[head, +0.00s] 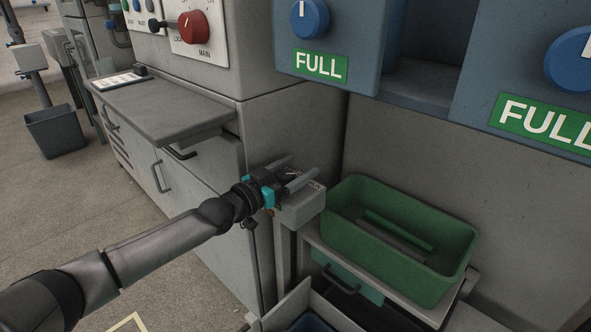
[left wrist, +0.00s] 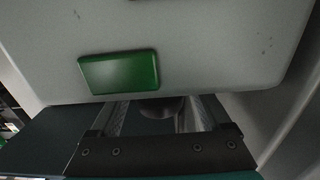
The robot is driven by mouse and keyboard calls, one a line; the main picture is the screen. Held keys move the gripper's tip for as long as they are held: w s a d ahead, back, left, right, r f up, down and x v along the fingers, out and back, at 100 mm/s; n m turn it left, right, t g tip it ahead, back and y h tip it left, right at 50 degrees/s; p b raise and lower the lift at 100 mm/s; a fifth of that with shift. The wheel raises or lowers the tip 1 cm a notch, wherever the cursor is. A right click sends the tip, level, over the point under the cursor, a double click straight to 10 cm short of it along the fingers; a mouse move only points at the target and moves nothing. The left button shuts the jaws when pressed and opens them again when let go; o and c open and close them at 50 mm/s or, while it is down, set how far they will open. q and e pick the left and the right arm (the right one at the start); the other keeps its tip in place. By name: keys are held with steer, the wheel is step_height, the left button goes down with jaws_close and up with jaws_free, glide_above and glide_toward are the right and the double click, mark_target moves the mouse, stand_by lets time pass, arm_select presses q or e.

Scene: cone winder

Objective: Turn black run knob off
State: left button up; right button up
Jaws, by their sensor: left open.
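A grey control box (head: 303,207) stands on a post beside the cabinet, with a partly hidden label on its top. A dark knob-like part (head: 287,171) with a pale line shows on the box, partly covered by my left gripper (head: 295,178). My left gripper is open, its fingers at the top of the box. In the left wrist view, a dark rounded part (left wrist: 160,108) lies between the two fingers; I cannot tell whether they touch it. A green rectangle (left wrist: 120,72) is on the pale face in front. My right gripper is not in view.
A green bin (head: 455,248) sits right of the box on a stand. A red MAIN knob (head: 193,27) is on the panel above. Blue knobs (head: 310,17) with FULL labels are at the upper right. A grey shelf (head: 165,108) juts out at left; the floor there is open.

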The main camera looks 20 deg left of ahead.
arm_select(q)
jaws_close()
stand_by(0.5)
